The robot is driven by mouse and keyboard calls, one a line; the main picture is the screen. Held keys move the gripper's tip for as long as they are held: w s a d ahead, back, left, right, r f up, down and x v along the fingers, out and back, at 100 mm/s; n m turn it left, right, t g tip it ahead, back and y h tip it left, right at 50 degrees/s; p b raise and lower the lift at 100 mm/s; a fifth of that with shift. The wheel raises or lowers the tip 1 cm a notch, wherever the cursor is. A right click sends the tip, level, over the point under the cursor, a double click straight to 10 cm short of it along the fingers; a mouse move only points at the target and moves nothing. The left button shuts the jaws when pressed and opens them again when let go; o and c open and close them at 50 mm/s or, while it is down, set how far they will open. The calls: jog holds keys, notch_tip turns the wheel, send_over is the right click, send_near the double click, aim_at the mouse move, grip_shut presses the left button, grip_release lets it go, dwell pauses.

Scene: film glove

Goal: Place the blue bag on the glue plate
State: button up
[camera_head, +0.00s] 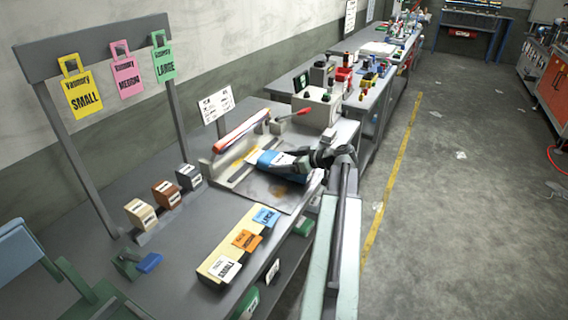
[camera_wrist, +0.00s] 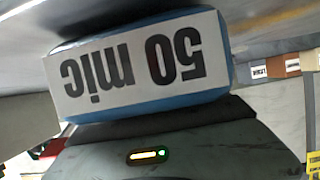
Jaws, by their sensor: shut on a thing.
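The blue bag (camera_head: 266,159) is a small blue block held at the end of my arm. In the wrist view it (camera_wrist: 140,65) fills the upper middle, with a white label reading "50 mic" upside down. My gripper (camera_head: 290,164) is shut on the blue bag. The glue plate (camera_head: 268,191) is a grey, brown-stained flat plate on the bench, in front of the sealing machine. The bag and gripper are over its back part. I cannot tell whether the bag touches the plate.
The sealing machine (camera_head: 240,140) with a long red-edged bar stands just behind. A white box (camera_head: 316,108) is behind it. A rack with blue, orange and white cards (camera_head: 246,240) lies along the bench front. Small labelled blocks (camera_head: 167,193) stand to the left.

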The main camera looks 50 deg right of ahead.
jog(key=o, duration=1.4)
jog(key=shift+f, duration=0.1)
jog(key=shift+c, duration=0.2)
jog(key=shift+r, duration=0.2)
jog(key=p+v, duration=0.5)
jog(key=v, duration=0.6)
jog(key=shift+s+d+r, duration=0.1)
jog(key=shift+s+r, duration=0.1)
jog(key=shift+s, duration=0.25)
